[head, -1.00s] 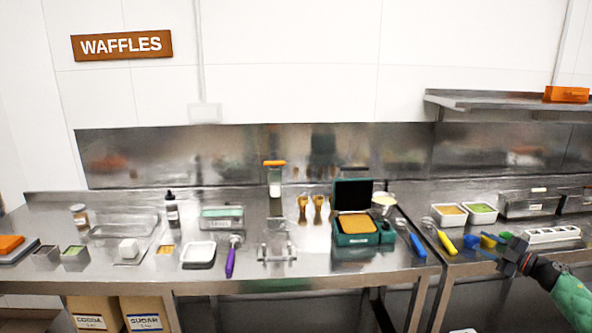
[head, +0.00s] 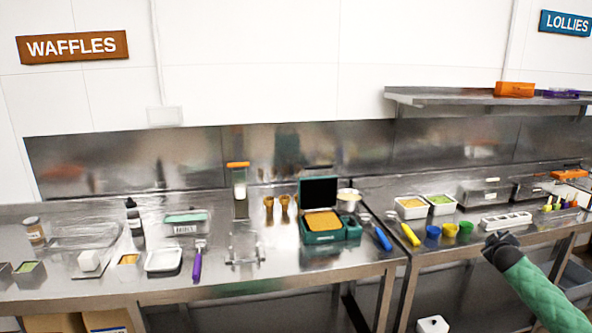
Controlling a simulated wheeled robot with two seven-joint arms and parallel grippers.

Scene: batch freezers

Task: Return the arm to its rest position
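My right arm, in a green quilted sleeve, comes in from the lower right of the head view. Its gripper (head: 502,240) is dark and hangs over the front part of the right counter, in front of the white mould tray (head: 507,221). Its fingers are small and seen partly from behind, so I cannot tell whether they are open or shut. I see nothing clearly held in it. My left gripper is not in view.
A waffle iron (head: 321,233) stands open on the left counter (head: 270,275). Blue (head: 433,232) and yellow (head: 450,230) cups stand left of my gripper. A shelf (head: 440,99) runs above the right counter. A white box (head: 432,324) is low between the counters.

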